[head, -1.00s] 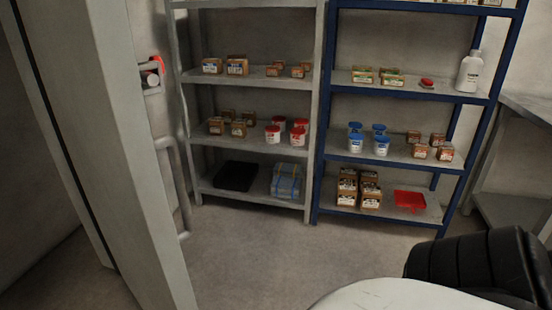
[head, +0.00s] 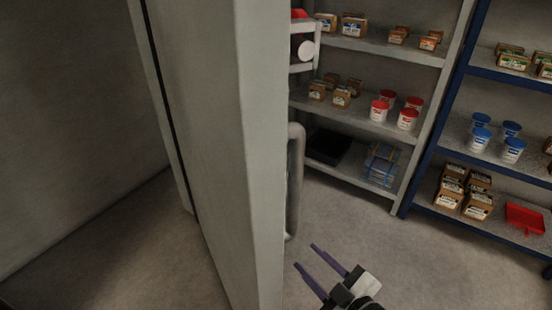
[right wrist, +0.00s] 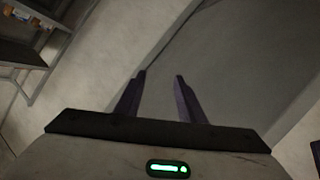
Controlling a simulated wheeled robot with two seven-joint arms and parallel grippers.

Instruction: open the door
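The door (head: 205,120) is a tall pale grey panel seen almost edge-on in the head view, with open floor on both sides of it. Its grey tubular handle (head: 296,180) stands upright on the right-hand face. My right gripper (head: 306,256) is at the bottom of the head view, right of the door and below the handle. Its two dark purple fingers are apart with nothing between them, and they do not appear to touch the handle. The right wrist view also shows the fingers (right wrist: 160,77) spread and empty. My left gripper is not in view.
A grey shelf unit (head: 432,110) with boxes and red-lidded tubs stands behind the door. A blue shelf unit (head: 438,120) with blue-lidded tubs and a red tray (head: 524,217) is at the right. The floor (head: 345,230) between door and shelves is clear.

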